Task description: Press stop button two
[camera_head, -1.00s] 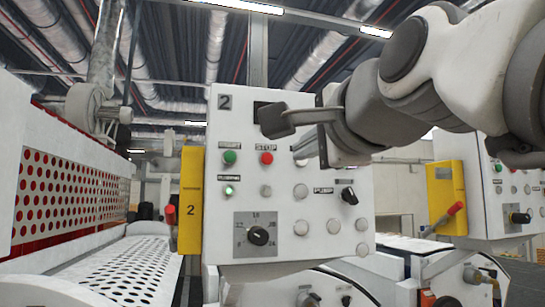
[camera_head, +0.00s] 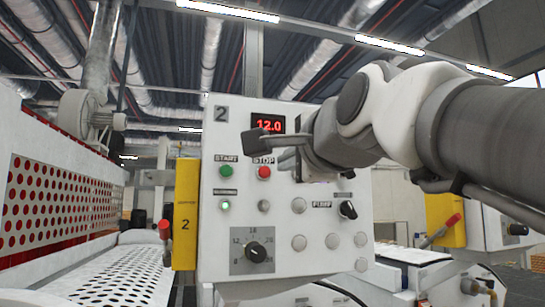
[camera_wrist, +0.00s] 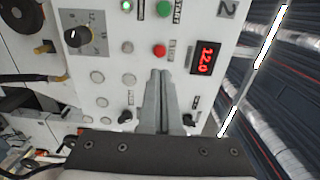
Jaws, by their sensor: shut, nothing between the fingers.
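Panel two (camera_head: 229,124), white and marked 2, faces me. Its red STOP button (camera_head: 264,172) is right of the green START button (camera_head: 226,172) and below the red 12.0 display (camera_head: 267,123). In the wrist view the STOP button (camera_wrist: 159,50) lies just beyond the fingertips. My gripper (camera_wrist: 160,74) is shut and empty, its tips pointing toward the button; I cannot tell the exact gap to the panel. In the head view my gripper (camera_head: 287,159) is partly hidden by my wrist, right of the STOP button.
A lit green indicator (camera_head: 225,205), a dial (camera_head: 255,252) and a black PUMP knob (camera_head: 348,210) are on the panel. A yellow box (camera_head: 186,215) with a red-handled lever stands at its left. A perforated guard (camera_head: 60,200) is further left. A second yellow box (camera_head: 445,220) is at right.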

